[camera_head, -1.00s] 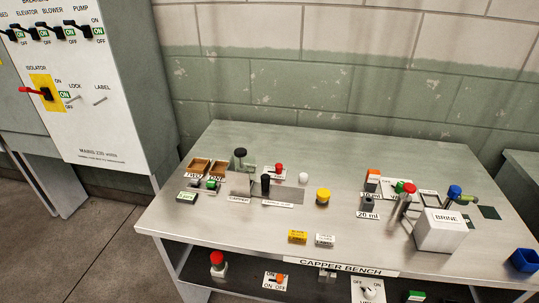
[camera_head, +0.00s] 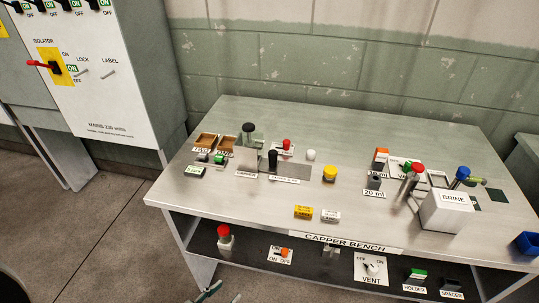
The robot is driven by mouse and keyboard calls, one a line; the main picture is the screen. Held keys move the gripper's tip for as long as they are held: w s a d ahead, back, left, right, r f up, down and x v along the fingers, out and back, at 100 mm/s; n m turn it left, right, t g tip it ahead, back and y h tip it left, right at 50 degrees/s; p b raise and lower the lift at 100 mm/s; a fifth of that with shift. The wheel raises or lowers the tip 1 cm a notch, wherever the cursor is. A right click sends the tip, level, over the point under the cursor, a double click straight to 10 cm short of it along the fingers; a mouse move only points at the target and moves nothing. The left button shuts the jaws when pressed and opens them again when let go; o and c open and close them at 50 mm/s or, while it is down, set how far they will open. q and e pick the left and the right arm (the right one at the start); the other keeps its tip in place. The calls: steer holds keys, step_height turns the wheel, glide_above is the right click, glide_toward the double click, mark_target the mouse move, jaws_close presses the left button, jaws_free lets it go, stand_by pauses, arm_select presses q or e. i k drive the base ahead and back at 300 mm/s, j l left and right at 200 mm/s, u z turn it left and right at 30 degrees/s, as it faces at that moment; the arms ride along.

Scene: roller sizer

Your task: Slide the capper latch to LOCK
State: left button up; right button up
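The capper (camera_head: 246,157) is a grey block with a dark round knob (camera_head: 248,128) on top, at the back left of the bench. An upright black handle (camera_head: 272,160) stands just right of it, beside a grey plate with a small label (camera_head: 285,180) that is too small to read. This handle looks like the latch; its LOCK position cannot be made out. My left gripper (camera_head: 226,291) shows only as fingertips at the bottom edge, in front of the bench and well below the capper. The tips look apart with nothing between them. My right gripper is out of view.
The capper bench (camera_head: 400,215) has wooden trays (camera_head: 206,142), a red knob (camera_head: 286,143), a yellow button (camera_head: 329,173) and a white BRINE box (camera_head: 447,210) on top. A lower shelf carries a red button (camera_head: 224,232) and switches. A switch cabinet (camera_head: 110,85) stands left.

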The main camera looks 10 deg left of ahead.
mark_target(286, 143)
steer(key=k+j+z, duration=0.15)
steer(key=z, duration=0.2)
steer(key=k+z, duration=0.45)
steer(key=z, duration=0.25)
